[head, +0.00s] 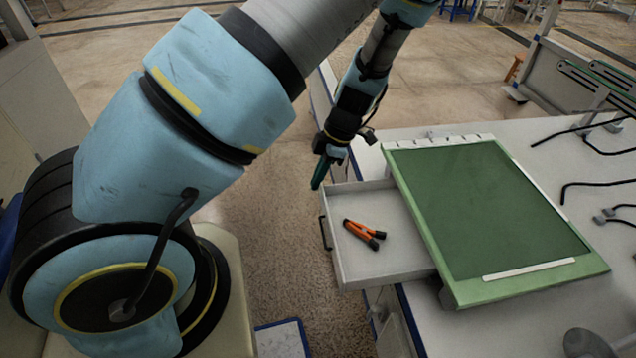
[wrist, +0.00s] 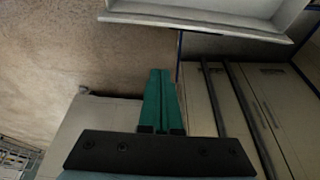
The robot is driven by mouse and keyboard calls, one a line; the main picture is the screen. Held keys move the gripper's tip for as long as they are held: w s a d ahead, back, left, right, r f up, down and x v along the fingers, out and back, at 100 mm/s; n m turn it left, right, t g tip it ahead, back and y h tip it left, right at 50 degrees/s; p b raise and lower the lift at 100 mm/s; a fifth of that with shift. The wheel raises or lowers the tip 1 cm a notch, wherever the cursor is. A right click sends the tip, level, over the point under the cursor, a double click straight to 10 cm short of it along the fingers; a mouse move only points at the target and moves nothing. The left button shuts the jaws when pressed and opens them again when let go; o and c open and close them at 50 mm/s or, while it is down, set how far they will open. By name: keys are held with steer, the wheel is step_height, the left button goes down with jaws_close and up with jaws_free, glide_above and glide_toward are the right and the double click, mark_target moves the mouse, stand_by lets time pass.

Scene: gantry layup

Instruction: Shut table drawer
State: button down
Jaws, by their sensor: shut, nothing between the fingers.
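The table drawer (head: 378,262) is a white-grey drawer pulled out to the left from under the table top. It has a dark handle (head: 324,233) on its front face. Orange-handled pliers (head: 362,233) lie inside it. My gripper (head: 317,186) has green fingers and is shut and empty, near the drawer's far front corner. I cannot tell whether it touches the drawer. In the wrist view the closed fingers (wrist: 160,75) point toward the drawer's pale edge (wrist: 200,22) at the top, with a gap in the picture.
A green board (head: 490,210) lies on the white table (head: 560,140), above the drawer's inner end. Black cables (head: 590,185) lie at the table's right. The speckled floor (head: 270,210) left of the drawer is clear. A blue-edged box (head: 282,340) stands at the bottom.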

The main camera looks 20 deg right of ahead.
mark_target(323, 200)
steer(key=p+x, duration=0.1)
steer(key=x, duration=0.8)
steer(key=shift+s+d+r+p, duration=0.2)
steer(key=shift+d+p, duration=0.25)
steer(key=shift+d, duration=0.6)
steer(key=shift+s+d+r+p, duration=0.15)
steer(key=shift+d+p, duration=0.25)
steer(key=shift+d, duration=0.65)
steer(key=shift+w, duration=0.1)
steer(key=shift+d, duration=0.55)
steer(key=d+b, duration=0.1)
steer(key=d, duration=0.4)
steer(key=s+d+b, duration=0.1)
steer(key=d, duration=0.4)
steer(key=s+d+b, duration=0.1)
steer(key=d+b, duration=0.1)
steer(key=d, duration=0.3)
steer(key=shift+f, duration=0.1)
steer(key=shift+d, duration=0.6)
steer(key=shift+a, duration=0.1)
